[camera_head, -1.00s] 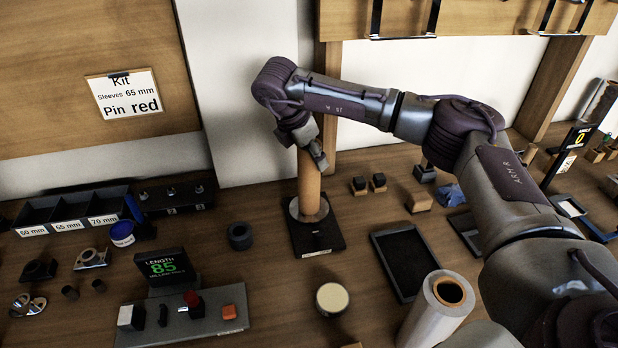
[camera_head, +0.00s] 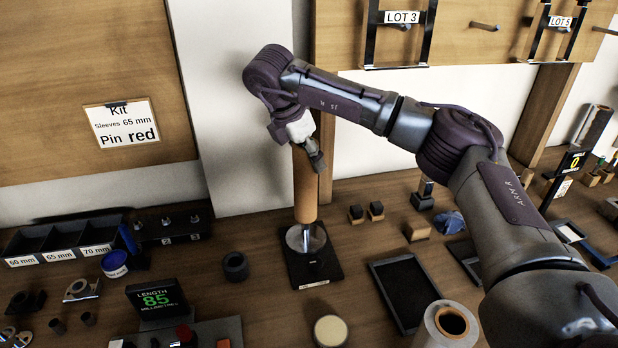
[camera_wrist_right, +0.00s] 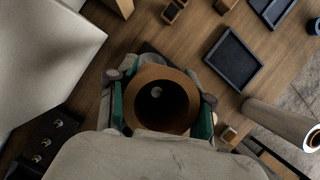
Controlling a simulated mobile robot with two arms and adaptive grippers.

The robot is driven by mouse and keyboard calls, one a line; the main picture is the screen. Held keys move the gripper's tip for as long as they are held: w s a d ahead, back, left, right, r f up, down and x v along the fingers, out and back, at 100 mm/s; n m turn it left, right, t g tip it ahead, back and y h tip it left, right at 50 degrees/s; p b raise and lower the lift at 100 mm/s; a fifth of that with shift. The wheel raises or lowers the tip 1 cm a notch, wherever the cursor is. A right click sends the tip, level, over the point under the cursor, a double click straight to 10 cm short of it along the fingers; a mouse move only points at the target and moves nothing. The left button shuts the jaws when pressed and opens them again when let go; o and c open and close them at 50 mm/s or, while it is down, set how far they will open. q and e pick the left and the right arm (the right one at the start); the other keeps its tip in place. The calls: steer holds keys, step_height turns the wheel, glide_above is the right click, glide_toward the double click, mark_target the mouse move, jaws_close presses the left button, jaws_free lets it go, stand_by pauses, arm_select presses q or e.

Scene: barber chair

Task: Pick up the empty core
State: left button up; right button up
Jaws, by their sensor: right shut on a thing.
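The empty core is a brown cardboard tube (camera_head: 305,190), upright in the head view. My right gripper (camera_head: 308,152) is shut on its top end. The tube's lower end is raised above the round metal plate of a dark stand (camera_head: 318,268), and a shiny metal post (camera_head: 304,238) shows beneath it. I cannot tell whether the post's tip is still inside the tube. In the right wrist view the tube's open mouth (camera_wrist_right: 163,102) sits between the green finger pads, with a small light spot deep inside. My left gripper is not in view.
A dark ring (camera_head: 235,266) and a pale round disc (camera_head: 330,331) are near the stand. A length display (camera_head: 157,298) stands at left. The wall is close behind the tube.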

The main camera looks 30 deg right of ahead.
step_height(320, 180, up, 21)
steer(key=p, duration=0.2)
steer(key=shift+p, duration=0.3)
steer(key=shift+f, duration=0.15)
